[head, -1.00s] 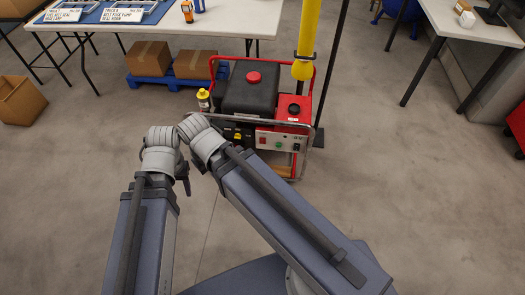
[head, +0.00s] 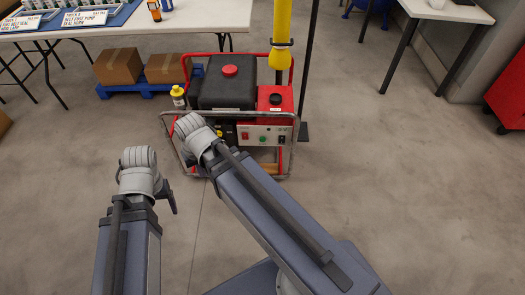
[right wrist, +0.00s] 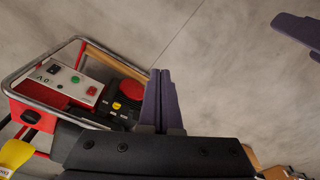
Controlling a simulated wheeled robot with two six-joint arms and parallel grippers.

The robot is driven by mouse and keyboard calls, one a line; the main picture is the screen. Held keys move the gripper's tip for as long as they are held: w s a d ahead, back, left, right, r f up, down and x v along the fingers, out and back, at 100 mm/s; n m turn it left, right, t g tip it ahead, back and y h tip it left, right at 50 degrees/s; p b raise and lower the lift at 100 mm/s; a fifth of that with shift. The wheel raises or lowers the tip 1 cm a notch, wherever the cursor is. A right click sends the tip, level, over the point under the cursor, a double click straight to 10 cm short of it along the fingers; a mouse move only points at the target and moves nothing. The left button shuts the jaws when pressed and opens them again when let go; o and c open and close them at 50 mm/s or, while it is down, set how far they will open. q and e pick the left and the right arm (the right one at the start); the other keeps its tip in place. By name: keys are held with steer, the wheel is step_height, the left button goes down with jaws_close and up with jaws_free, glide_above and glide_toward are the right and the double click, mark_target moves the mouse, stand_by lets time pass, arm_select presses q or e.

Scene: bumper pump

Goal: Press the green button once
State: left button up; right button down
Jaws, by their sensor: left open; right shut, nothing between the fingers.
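The green button (head: 262,139) is on the pale front panel of a red and black generator (head: 228,92). The right wrist view also shows the green button (right wrist: 75,79), between a black socket and a red switch. My right gripper (right wrist: 160,74) is shut and empty, to the right of the panel and apart from the button in that view. In the head view its fingers are hidden behind my wrist, left of the panel. My left gripper (head: 169,196) is open and empty, lower left of the generator, over the floor.
A metal tube frame (head: 290,150) surrounds the generator's front. A yellow hose (head: 281,30) and a dark pole (head: 308,70) stand behind it. A white table (head: 205,18) and boxes on a blue pallet (head: 150,88) are at back left.

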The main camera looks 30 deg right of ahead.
mark_target(263, 140)
steer(key=w+d+f+m+t+b, duration=0.2)
steer(key=w+d+f+m+b, duration=0.4)
steer(key=f+b, duration=0.6)
steer(key=w+d+f+m+t+b, duration=0.3)
steer(key=w+d+f+b, duration=0.4)
steer(key=f+b, duration=0.4)
steer(key=w+d+f+m+t+h+b, duration=0.1)
steer(key=d+f+m+b, duration=0.3)
steer(key=d+b, duration=0.5)
steer(key=w+d+f+m+t+b, duration=0.1)
steer(key=d+f+m+b, duration=0.3)
steer(key=d+f+b, duration=0.4)
steer(key=shift+w+d+f+t+h+b, duration=0.4)
steer(key=shift+d+f+t, duration=0.1)
steer(key=shift+d+t, duration=0.15)
steer(key=w+d, duration=0.4)
steer(key=w, duration=0.3)
steer(key=shift+w+d, duration=0.25)
steer(key=shift+d, duration=0.1)
steer(key=shift+w, duration=0.1)
steer(key=shift+w+d, duration=0.2)
steer(key=shift+w, duration=0.05)
